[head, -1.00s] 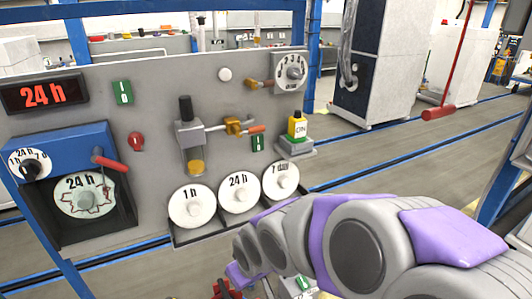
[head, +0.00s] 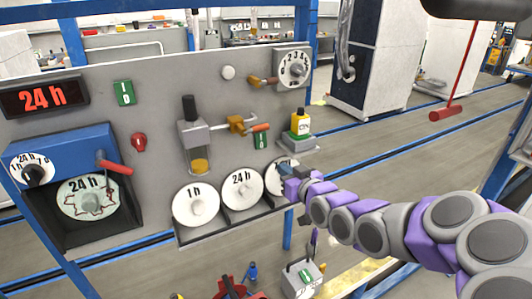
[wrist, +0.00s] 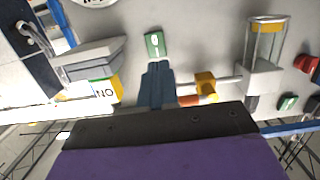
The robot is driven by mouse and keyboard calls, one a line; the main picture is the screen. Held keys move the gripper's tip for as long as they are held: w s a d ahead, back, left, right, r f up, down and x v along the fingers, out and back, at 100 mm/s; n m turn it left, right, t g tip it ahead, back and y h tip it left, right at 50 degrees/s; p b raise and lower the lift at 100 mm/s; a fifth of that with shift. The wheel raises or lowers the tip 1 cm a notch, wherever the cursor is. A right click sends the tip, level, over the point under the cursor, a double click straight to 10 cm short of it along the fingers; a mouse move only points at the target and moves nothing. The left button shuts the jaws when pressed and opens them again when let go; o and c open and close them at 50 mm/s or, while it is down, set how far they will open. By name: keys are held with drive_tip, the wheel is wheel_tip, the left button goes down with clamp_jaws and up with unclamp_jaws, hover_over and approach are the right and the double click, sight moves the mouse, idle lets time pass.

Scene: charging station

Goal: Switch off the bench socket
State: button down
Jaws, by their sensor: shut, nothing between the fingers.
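Green rocker switches show in the head view: one (head: 260,141) below the orange valve handle, one (head: 124,93) at the upper left of the panel, and one on a grey box (head: 299,284) low in front of it. No readable label tells which belongs to the bench socket. My gripper (head: 284,170) is in front of the right-hand white dial (head: 272,181), partly covering it, below the central switch. In the wrist view, an inverted picture, my gripper (wrist: 156,74) is shut and empty, its tips overlapping or just short of the central switch (wrist: 154,45). Contact cannot be told.
A yellow ON box (head: 300,122) stands right of the central switch. A valve (head: 238,123) and glass cylinder (head: 198,155) lie left.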

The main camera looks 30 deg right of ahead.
sight(258, 150)
drive_tip(key=shift+w+p, duration=0.15)
drive_tip(key=shift+p, duration=0.25)
drive_tip(key=w+p, duration=0.1)
drive_tip(key=p, duration=0.4)
drive_tip(key=shift+w+p, duration=0.25)
drive_tip(key=shift+p, duration=0.1)
drive_tip(key=p, duration=0.4)
drive_tip(key=shift+w+a, duration=0.1)
drive_tip(key=shift+w, duration=0.25)
drive_tip(key=w, duration=0.3)
drive_tip(key=w+f+p, duration=0.1)
drive_tip(key=w, duration=0.3)
drive_tip(key=w+f, duration=0.1)
drive_tip(key=w, duration=0.3)
drive_tip(key=shift+w+a+p, duration=0.2)
drive_tip(key=shift+p, duration=0.15)
